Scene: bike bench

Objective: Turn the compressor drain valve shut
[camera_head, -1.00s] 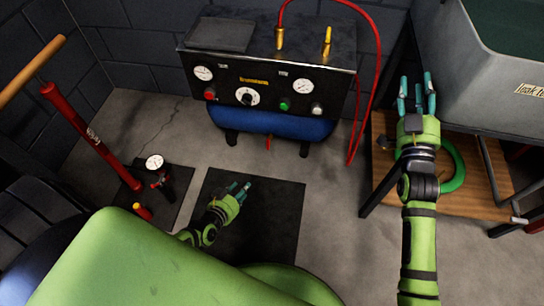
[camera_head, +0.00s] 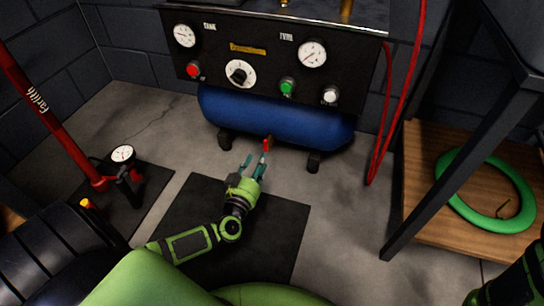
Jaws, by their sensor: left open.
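The compressor (camera_head: 275,70) stands against the back wall, with a black gauge panel above a blue tank (camera_head: 280,118). The drain valve (camera_head: 267,143) shows as a small red handle below the middle of the tank. My left gripper (camera_head: 255,161) is open, just in front of and below the valve, with its fingers pointing at it. One finger overlaps the area just under the red handle; I cannot tell whether they touch. Nothing shows between the fingers. Only a part of my right arm shows at the lower right corner; its gripper is out of the picture.
A dark mat (camera_head: 240,232) lies on the floor under my left arm. A red floor pump (camera_head: 50,112) with a gauge stands at left. A red hose (camera_head: 400,100) hangs right of the compressor. A green ring (camera_head: 492,222) lies on a wooden shelf (camera_head: 425,160) at right.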

